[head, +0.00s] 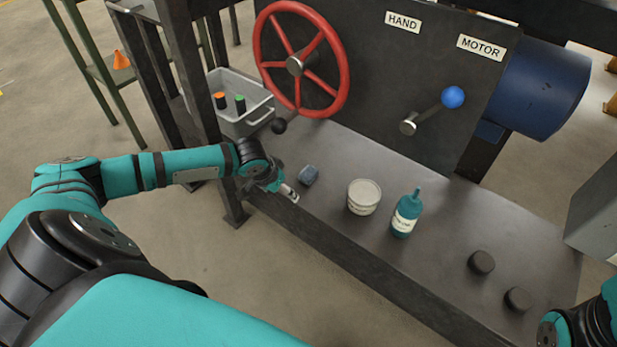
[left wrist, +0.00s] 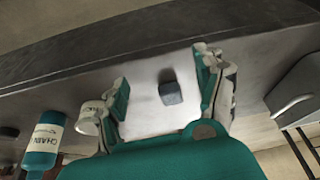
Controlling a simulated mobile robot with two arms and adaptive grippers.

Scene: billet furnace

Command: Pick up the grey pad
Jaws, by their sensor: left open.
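The grey pad (head: 308,175) is a small blue-grey block on the dark bench top, left of the white tub. It also shows in the left wrist view (left wrist: 171,93), between my two fingers as seen from there and a little apart from both. My left gripper (head: 287,190) is open and empty, just left of the pad near the bench's front edge. Its two spread fingers show in the left wrist view (left wrist: 162,82). My right arm shows only in part at the lower right of the head view; its gripper is out of sight.
On the bench (head: 440,300) stand a white tub (head: 364,197), a teal bottle (head: 405,215) and two dark round knobs (head: 481,262). A red handwheel (head: 343,75) and a blue-knobbed lever (head: 428,112) stick out behind. A grey bin (head: 245,122) stands behind my left arm.

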